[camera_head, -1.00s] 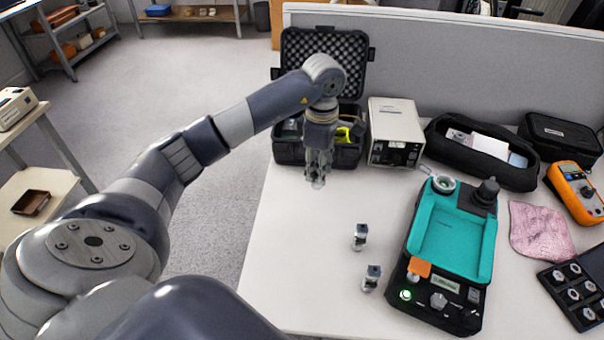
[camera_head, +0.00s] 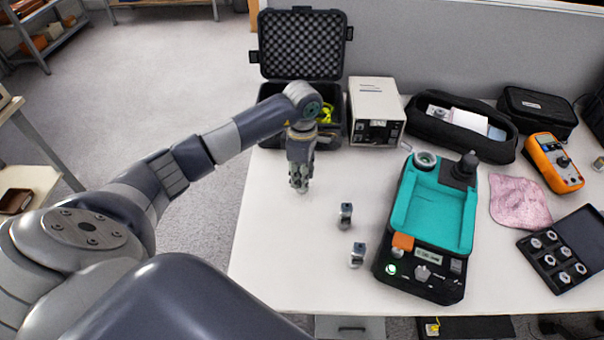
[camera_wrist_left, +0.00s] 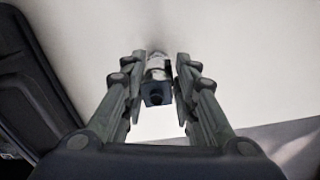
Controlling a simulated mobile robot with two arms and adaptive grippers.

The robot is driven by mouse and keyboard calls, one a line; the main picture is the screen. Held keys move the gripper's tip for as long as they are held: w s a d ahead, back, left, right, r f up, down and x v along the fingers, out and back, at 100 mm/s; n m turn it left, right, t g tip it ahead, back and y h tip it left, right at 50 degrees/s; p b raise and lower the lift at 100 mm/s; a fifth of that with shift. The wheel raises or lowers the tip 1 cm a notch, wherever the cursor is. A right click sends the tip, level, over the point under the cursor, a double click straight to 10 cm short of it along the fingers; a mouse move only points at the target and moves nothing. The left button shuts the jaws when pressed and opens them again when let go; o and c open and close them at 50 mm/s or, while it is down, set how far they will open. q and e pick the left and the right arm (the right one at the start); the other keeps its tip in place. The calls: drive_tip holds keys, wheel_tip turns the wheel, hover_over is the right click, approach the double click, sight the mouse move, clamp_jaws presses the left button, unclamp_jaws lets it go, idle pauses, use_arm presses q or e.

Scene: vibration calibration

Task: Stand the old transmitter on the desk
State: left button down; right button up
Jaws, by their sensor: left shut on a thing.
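My left gripper (camera_head: 300,183) points down over the left part of the desk (camera_head: 275,260), in front of the black case. It is shut on a small transmitter, a silvery body with a dark blue block, seen between the fingers in the left wrist view (camera_wrist_left: 157,82). In the head view the fingers mostly hide it. Its lower end is at or close to the desk top; I cannot tell if it touches. My right gripper is not in view.
The open black case (camera_head: 268,125) and a beige instrument box (camera_head: 377,98) stand behind the gripper. A teal-topped calibrator (camera_head: 432,215) is to the right. Further right are a pink cloth (camera_head: 520,203), an orange multimeter (camera_head: 553,163) and a case of fittings. The desk's front left is clear.

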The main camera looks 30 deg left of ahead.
use_arm(q)
drive_tip(key=c, duration=1.3)
unclamp_jaws()
drive_tip(key=shift+f, duration=0.15)
drive_tip(key=shift+r, duration=0.35)
wheel_tip(320, 180, up, 12)
drive_tip(key=shift+f+b, duration=0.15)
drive_tip(key=shift+b, duration=0.45)
